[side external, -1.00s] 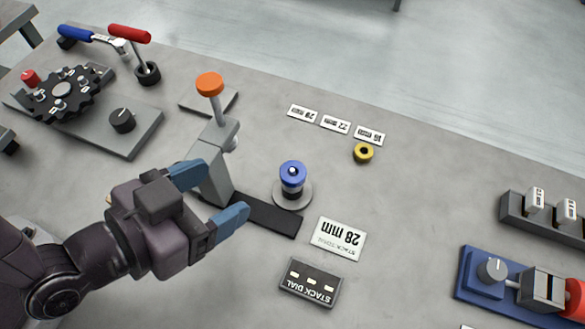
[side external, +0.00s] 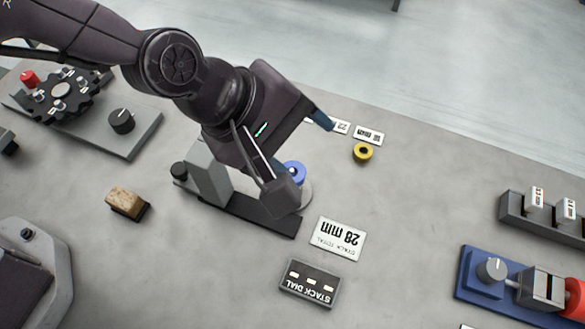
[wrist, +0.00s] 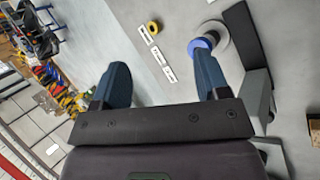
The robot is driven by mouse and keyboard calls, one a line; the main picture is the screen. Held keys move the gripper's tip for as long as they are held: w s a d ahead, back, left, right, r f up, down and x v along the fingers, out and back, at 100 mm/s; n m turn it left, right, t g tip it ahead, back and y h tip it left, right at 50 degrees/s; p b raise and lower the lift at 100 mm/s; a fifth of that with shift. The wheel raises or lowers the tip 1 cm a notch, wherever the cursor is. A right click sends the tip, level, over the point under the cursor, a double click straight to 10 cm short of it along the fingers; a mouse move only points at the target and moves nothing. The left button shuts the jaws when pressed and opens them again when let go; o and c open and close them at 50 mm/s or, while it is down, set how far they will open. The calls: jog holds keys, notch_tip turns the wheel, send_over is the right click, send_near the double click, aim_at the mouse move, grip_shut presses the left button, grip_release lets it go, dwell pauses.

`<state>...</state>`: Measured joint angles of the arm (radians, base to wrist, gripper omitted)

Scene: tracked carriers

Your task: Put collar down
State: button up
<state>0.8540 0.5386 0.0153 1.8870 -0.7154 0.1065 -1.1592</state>
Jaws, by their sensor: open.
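A yellow collar (side external: 363,152) lies flat on the bench beside a small label card; it also shows in the wrist view (wrist: 153,27). A blue collar (side external: 295,172) sits at the round grey base (side external: 306,196) of the stack stand, partly hidden by my gripper in the side view. In the wrist view the blue collar (wrist: 199,47) is just beyond my right-hand finger, outside the gap between the fingers. My gripper (wrist: 161,80) is open, with nothing held between its fingers. In the side view one blue finger (side external: 320,121) shows; the other fingertip cannot be made out.
The grey stand (side external: 207,175) and its dark rail (side external: 262,214) are close to my gripper. A 28 mm card (side external: 338,239) and a stack dial plate (side external: 310,283) lie in front. A brown block (side external: 126,202) is at left. Bench right of the yellow collar is clear.

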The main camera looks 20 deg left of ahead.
jog(key=w+a+r+n+g+y, duration=0.1)
jog(key=w+a+r+n+g, duration=0.15)
jog(key=n, duration=0.45)
jog(key=g, duration=0.1)
send_over(293, 169)
jog(key=a, duration=0.2)
jog(key=shift+n+y, duration=0.3)
jog(key=shift+n, duration=0.1)
jog(key=f, duration=1)
jog(key=shift+s+d, duration=0.1)
jog(key=shift+d, duration=0.15)
jog(key=x, duration=0.5)
jog(key=shift+s+a+f, duration=0.1)
jog(key=shift+a+f, duration=0.05)
jog(key=shift+a, duration=0.2)
jog(key=shift+c, duration=0.5)
jog(key=c, duration=1)
